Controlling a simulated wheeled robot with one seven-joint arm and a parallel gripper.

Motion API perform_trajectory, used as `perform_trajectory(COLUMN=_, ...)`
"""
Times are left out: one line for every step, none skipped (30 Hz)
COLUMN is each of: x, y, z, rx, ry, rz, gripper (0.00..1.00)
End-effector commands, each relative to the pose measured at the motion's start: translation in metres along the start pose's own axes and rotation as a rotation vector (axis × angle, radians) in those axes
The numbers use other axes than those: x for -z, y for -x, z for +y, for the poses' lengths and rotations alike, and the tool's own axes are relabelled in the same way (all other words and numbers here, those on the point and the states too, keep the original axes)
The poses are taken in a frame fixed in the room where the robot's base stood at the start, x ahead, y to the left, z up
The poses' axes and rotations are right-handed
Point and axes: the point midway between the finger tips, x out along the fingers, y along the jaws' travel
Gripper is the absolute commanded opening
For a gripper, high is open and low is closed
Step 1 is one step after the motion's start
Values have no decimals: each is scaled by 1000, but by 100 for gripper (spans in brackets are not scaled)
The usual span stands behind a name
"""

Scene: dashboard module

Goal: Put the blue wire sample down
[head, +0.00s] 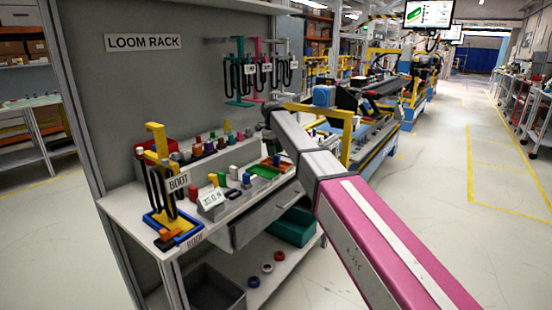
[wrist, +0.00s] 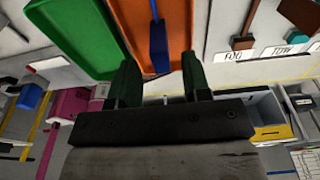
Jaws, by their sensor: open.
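My gripper (wrist: 160,66) is open. Its two dark green fingers stand on either side of the sample's near end, with a visible gap on both sides. In the head view my arm reaches over the bench, and the fingers and the sample cannot be made out there.
A green tray (wrist: 72,30) sits left of the orange one in the wrist view. Hanging loops (head: 240,72) are at the back panel.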

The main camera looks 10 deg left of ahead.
Motion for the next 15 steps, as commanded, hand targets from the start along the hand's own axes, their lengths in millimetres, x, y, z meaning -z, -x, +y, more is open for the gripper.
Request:
perform_trajectory(x=-1, y=13, z=-1, rx=1, ry=0, rz=-2, gripper=44)
perform_trajectory(x=-1, y=19, z=-1, rx=1, ry=0, rz=-1, gripper=44)
perform_trajectory(x=-1, y=27, z=-1, rx=1, ry=0, rz=-1, gripper=44)
perform_trajectory(x=-1, y=33, z=-1, rx=1, ry=0, rz=-1, gripper=44)
perform_trajectory(x=-1, y=39, z=-1, rx=1, ry=0, rz=-2, gripper=44)
perform_trajectory(x=-1, y=47, z=-1, rx=1, ry=0, rz=-1, gripper=44)
perform_trajectory(x=-1, y=52, z=-1, rx=1, ry=0, rz=-1, gripper=44)
perform_trajectory(x=-1, y=56, z=-1, rx=1, ry=0, rz=-1, gripper=44)
perform_trajectory(x=-1, y=62, z=-1, rx=1, ry=0, rz=-1, gripper=44)
perform_trajectory(x=-1, y=66, z=-1, rx=1, ry=0, rz=-1, gripper=44)
perform_trajectory(x=-1, y=70, z=0, rx=1, ry=0, rz=-1, gripper=44)
perform_trajectory(x=-1, y=74, z=0, rx=1, ry=0, rz=0, gripper=44)
perform_trajectory(x=-1, y=76, z=0, rx=0, ry=0, rz=0, gripper=44)
perform_trajectory(x=0, y=78, z=0, rx=0, ry=0, rz=0, gripper=44)
perform_trajectory(x=0, y=81, z=0, rx=0, ry=0, rz=0, gripper=44)
